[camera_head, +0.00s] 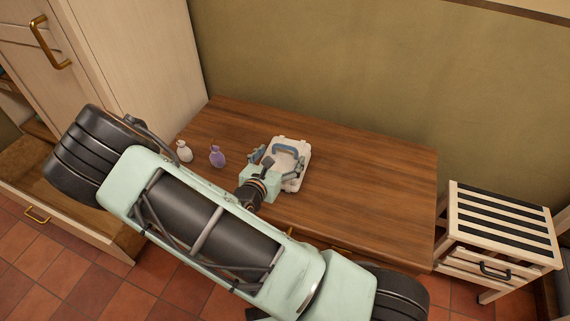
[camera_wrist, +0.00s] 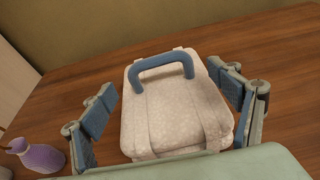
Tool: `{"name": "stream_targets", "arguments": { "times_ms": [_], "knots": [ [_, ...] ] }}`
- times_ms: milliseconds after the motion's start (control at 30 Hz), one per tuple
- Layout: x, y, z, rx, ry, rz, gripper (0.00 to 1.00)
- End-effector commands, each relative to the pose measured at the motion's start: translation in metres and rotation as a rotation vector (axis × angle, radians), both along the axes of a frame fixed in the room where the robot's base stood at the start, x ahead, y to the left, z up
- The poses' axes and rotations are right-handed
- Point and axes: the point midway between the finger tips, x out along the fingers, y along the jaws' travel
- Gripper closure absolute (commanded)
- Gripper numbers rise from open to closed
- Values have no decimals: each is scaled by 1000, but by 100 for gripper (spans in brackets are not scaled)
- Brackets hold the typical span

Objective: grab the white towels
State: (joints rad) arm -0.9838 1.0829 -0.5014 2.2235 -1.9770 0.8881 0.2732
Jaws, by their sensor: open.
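The white towels (camera_wrist: 178,118) lie as a flat folded stack on the brown wooden table, with a blue curved handle-like bar (camera_wrist: 162,68) over their far part. They also show in the head view (camera_head: 296,178), partly covered by my gripper. My gripper (camera_wrist: 165,105) is open, with one blue-padded finger on the left of the towels and one on the right. In the head view my gripper (camera_head: 277,165) is over the towels' near left part. I cannot tell whether the fingers touch them.
A purple vase (camera_head: 217,156) and a white vase (camera_head: 184,151) stand left of the towels. The wooden table (camera_head: 375,185) is bare to the right. A pale wardrobe (camera_head: 150,55) stands at the left, an open drawer (camera_head: 75,220) below it. A striped slatted stand (camera_head: 500,225) is at the right.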

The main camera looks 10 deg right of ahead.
Motion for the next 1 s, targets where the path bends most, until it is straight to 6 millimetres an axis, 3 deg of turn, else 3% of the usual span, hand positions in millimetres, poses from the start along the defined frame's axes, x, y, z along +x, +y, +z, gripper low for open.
{"name": "stream_targets", "arguments": {
  "times_ms": [200, 500, 1000],
  "knots": [
    [22, -17, -11, 0, 0, -1, 18],
    [25, -19, -10, 1, 1, 0, 19],
    [25, -19, -11, 1, 1, 0, 74]
  ]
}}
